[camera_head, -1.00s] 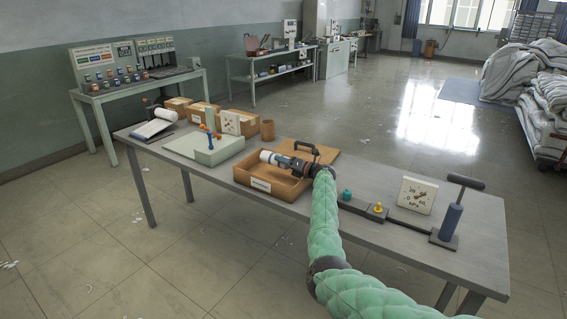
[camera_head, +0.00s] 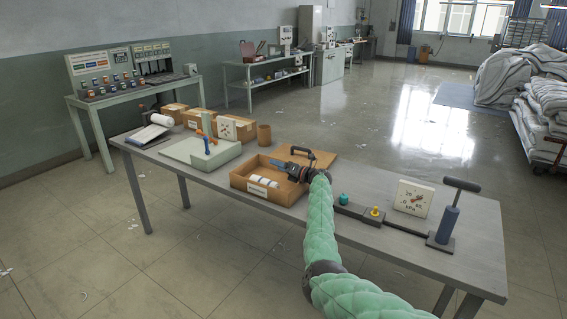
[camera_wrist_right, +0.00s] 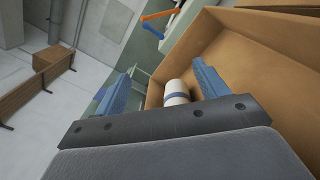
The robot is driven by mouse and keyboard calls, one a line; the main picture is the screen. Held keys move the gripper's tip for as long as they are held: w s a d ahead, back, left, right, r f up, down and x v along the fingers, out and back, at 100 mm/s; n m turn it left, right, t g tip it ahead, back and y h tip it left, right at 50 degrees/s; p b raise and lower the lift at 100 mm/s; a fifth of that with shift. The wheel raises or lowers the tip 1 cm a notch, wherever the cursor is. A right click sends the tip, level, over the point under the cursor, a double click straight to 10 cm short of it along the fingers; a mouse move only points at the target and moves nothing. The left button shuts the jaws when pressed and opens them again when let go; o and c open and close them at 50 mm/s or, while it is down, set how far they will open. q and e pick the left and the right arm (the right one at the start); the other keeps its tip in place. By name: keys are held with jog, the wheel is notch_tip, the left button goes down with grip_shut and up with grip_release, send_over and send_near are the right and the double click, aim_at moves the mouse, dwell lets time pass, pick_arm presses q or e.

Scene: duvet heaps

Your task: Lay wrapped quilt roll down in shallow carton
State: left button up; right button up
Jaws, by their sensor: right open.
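The wrapped quilt roll (camera_head: 264,181), white with blue bands, lies in the shallow brown carton (camera_head: 285,199) on the grey table, near its labelled front wall. In the right wrist view the roll (camera_wrist_right: 176,91) shows end-on, low inside the carton (camera_wrist_right: 235,52). My right gripper (camera_head: 282,167) is over the carton, just above and to the right of the roll. In the wrist view its blue fingers (camera_wrist_right: 160,78) are spread apart, with the roll seen beyond the gap and apart from them. Part of the roll is hidden behind the palm there. My left gripper is not in view.
A brown board (camera_head: 326,157) lies behind the carton. Right are a kPa gauge (camera_head: 412,198) and a hand pump (camera_head: 447,222). Bare tabletop lies in front of the carton.

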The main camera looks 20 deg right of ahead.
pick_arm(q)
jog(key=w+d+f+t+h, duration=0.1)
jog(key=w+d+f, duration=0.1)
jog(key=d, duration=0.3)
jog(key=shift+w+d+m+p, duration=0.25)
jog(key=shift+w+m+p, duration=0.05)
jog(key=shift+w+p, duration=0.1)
pick_arm(e)
jog(key=s+d+r, duration=0.4)
jog(key=r, duration=0.5)
jog(key=s+d+r, duration=0.3)
jog(key=s+r, duration=0.1)
jog(key=r, duration=0.6)
jog(key=shift+s+d, duration=0.35)
